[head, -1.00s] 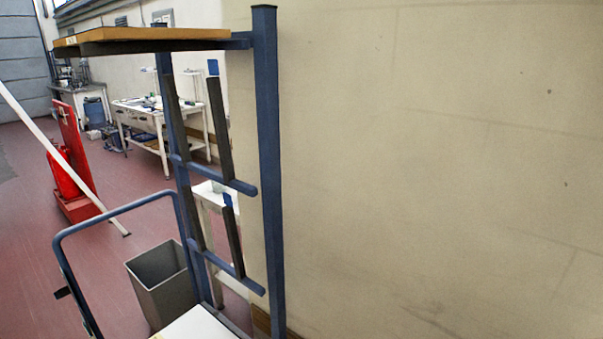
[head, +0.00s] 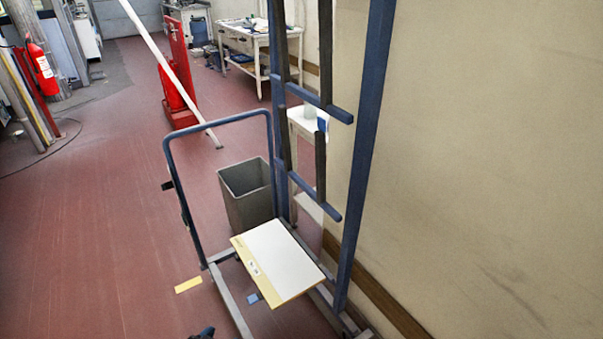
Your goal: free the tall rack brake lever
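The tall rack (head: 363,170) is a blue frame with upright posts, short crossbars and dark vertical strips. It stands close to the wall, and its top is out of view. A lower blue tubular handle (head: 218,124) rises from its base on the left. A small dark piece (head: 167,185) sticks out from the handle's left post; I cannot tell whether it is the brake lever. A white board with a yellowish edge (head: 280,258) lies low on the rack, hiding part of the base. No gripper of mine is recognisable; a small dark shape at the bottom edge is unclear.
A grey bin (head: 247,195) stands behind the rack's base. A pale pole (head: 172,75) slants down to the floor in front of a red stand (head: 178,65). The wall (head: 480,150) closes off the right. The red floor on the left is open, with a yellow mark (head: 188,285).

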